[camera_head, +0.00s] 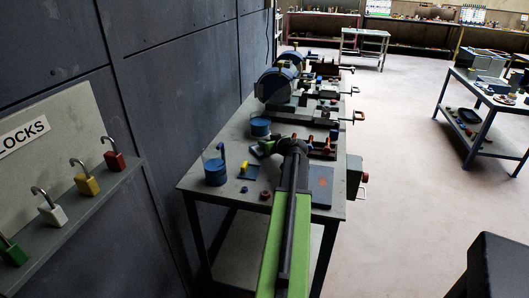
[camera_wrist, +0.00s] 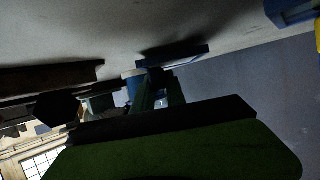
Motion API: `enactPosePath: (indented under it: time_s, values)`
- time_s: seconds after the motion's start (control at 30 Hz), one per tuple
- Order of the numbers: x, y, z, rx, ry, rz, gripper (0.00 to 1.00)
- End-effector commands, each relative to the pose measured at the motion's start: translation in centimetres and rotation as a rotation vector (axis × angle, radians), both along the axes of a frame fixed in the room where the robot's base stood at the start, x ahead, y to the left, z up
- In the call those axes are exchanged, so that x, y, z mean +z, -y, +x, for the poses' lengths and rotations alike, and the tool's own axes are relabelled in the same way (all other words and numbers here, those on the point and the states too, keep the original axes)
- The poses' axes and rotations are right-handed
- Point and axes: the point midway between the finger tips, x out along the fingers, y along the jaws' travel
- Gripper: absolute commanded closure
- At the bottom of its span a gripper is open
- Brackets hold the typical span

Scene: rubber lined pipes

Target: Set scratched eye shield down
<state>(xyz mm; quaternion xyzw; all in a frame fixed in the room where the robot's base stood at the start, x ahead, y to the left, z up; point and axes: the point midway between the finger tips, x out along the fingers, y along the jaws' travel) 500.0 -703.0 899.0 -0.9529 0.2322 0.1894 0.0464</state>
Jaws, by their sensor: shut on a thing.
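My gripper (camera_head: 291,146) is at the end of my green arm, over the middle of the workbench (camera_head: 223,140). In the wrist view its fingers (camera_wrist: 157,88) are closed together, close to the grey bench surface (camera_wrist: 210,25). They are shut on the scratched eye shield, which is mostly hidden and too dark to make out. A dark blue flat shape (camera_wrist: 173,57) shows just beyond the fingertips with a shadow beside it. I cannot tell whether it is part of the shield.
A blue container (camera_head: 214,172), a small blue tray with a yellow piece (camera_head: 250,171) and a dark flat panel (camera_head: 320,186) lie on the near bench. Machines with blue round covers (camera_head: 277,84) fill the far part. A wall (camera_head: 180,90) stands left; open floor (camera_head: 400,170) lies right.

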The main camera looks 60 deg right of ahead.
Motion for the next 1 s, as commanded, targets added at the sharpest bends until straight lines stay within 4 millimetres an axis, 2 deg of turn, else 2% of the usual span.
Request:
enactPosePath:
  time_s: [0.03,0.2,0.37,0.4,0.53,0.8,0.9,1.0]
  values:
    - [-0.9,0.0,0.0,0.000,0.000,0.000,1.00]
    - [-0.5,0.0,0.0,0.000,0.000,0.000,1.00]
    - [-0.9,0.0,0.0,0.000,0.000,0.000,1.00]
    - [-0.8,0.0,0.0,0.000,0.000,0.000,0.80]
    - [-0.7,0.0,0.0,0.000,0.000,0.000,0.63]
    - [-0.7,0.0,0.0,0.000,0.000,0.000,0.62]
    - [-0.1,-0.1,-0.1,0.000,0.000,0.000,0.62]
    - [0.6,-1.0,-1.6,-0.001,-0.001,0.001,0.62]
